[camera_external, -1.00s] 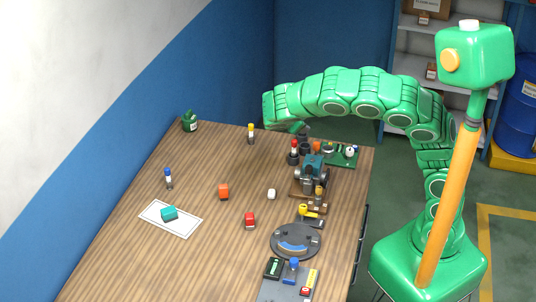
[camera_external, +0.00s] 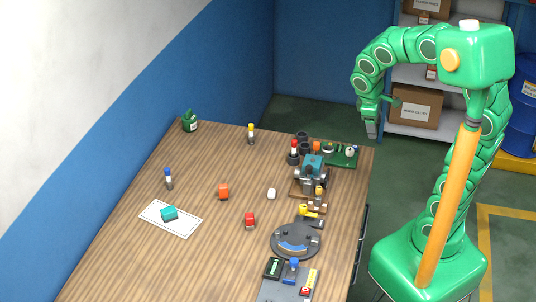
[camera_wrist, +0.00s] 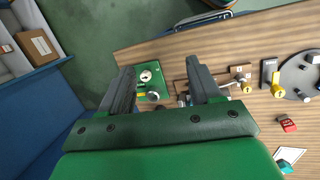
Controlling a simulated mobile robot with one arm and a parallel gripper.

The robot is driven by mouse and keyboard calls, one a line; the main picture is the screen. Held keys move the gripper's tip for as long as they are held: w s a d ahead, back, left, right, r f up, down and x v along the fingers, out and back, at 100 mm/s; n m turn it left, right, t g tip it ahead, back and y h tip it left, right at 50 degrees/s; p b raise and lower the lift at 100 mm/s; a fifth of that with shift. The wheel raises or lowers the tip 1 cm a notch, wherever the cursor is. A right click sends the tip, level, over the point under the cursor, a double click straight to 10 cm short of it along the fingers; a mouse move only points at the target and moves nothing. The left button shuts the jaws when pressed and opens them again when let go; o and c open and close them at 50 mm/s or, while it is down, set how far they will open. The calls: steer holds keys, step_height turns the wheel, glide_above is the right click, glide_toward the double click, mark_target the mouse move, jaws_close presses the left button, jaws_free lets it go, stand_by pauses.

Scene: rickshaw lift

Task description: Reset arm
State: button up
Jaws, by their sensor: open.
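My gripper (camera_external: 371,129) hangs pointing down beyond the table's far right corner, clear of the table and holding nothing. My green arm arches up and folds back close above my base at the right of the external view.
The wooden table (camera_external: 130,262) carries a teal-topped machine (camera_external: 312,168), a round grey plate (camera_external: 296,241), an orange block (camera_external: 223,192), a red block (camera_external: 250,221) and a teal block (camera_external: 169,213) on a white sheet. Shelves with boxes (camera_external: 415,107) stand behind my arm.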

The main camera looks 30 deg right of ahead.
steer(key=s+d+f+m+g+y, duration=0.1)
steer(key=s+m, duration=0.2)
steer(key=s, duration=0.5)
steer(key=s+d+m+y, duration=0.2)
steer(key=s+m, duration=0.2)
steer(key=s, duration=0.4)
steer(key=shift+s+f+g, duration=0.2)
steer(key=shift+f+g, duration=0.15)
steer(key=shift+g, duration=0.05)
